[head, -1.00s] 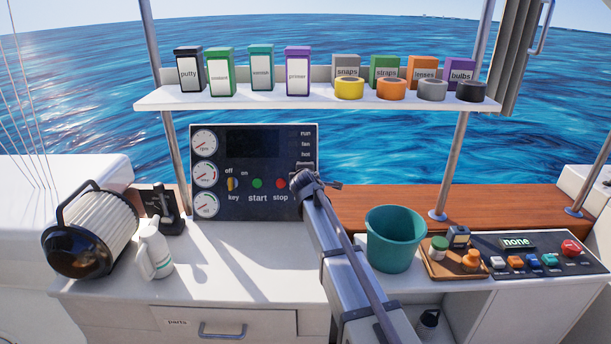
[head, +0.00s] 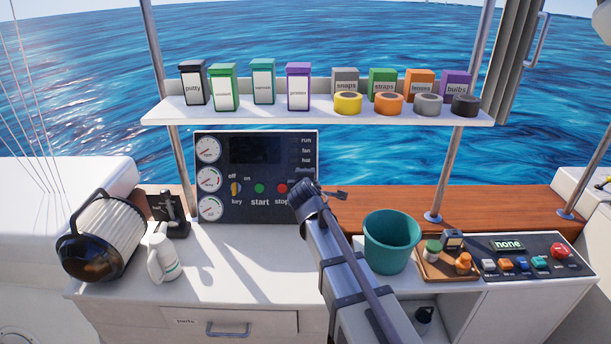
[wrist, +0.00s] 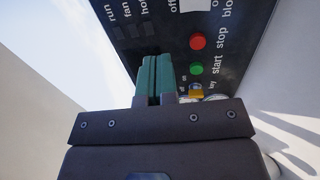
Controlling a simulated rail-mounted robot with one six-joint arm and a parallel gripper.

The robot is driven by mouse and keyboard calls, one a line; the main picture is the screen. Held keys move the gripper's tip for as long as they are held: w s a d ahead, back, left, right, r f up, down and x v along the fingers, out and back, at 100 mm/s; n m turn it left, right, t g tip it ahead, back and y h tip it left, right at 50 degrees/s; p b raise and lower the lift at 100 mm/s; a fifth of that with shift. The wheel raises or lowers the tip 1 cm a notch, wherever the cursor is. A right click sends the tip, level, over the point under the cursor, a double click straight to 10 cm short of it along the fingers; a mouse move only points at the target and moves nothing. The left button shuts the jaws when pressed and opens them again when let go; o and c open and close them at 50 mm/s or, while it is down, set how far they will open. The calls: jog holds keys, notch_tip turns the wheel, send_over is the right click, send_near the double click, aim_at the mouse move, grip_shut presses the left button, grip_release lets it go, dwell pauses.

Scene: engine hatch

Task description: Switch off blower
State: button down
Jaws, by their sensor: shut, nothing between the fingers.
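The dark engine panel (head: 240,208) stands at the back of the counter, with gauges, a key, a green start button (head: 259,188) and a red stop button (head: 282,188). My gripper (head: 335,193) is in front of the panel's lower right edge, shut and empty. In the wrist view its green fingers (wrist: 152,75) point at the panel beside the red and green buttons. A white part (wrist: 195,4) shows at the top edge there, near cut-off "off" and "blo" lettering; its position cannot be told. My arm hides the panel's lower right corner in the head view.
A shelf (head: 200,115) of boxes and tape rolls hangs above. A teal bucket (head: 392,242), a wooden tray (head: 432,272) and a button box reading "none" (head: 540,245) stand at the right. A round lamp-like unit (head: 100,238) and white bottle (head: 163,255) stand left.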

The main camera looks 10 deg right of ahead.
jog(key=shift+f, duration=0.1)
jog(key=s+d+f+m+g, duration=0.2)
jog(key=s+f+m+g, duration=0.1)
jog(key=s, duration=0.7)
jog(key=s+d+f+m+g+y, duration=0.1)
jog(key=s+d+f+m+g, duration=0.2)
jog(key=s+m+g, duration=0.3)
jog(key=s+d+f+m+g, duration=0.2)
jog(key=s+f+m+g, duration=0.2)
jog(key=s, duration=1)
jog(key=f+m, duration=0.1)
jog(key=m, duration=0.2)
jog(key=shift+s+d+m+g+y, duration=0.15)
jog(key=shift+s+m+g+y, duration=0.1)
jog(key=shift+m+g+y, duration=0.05)
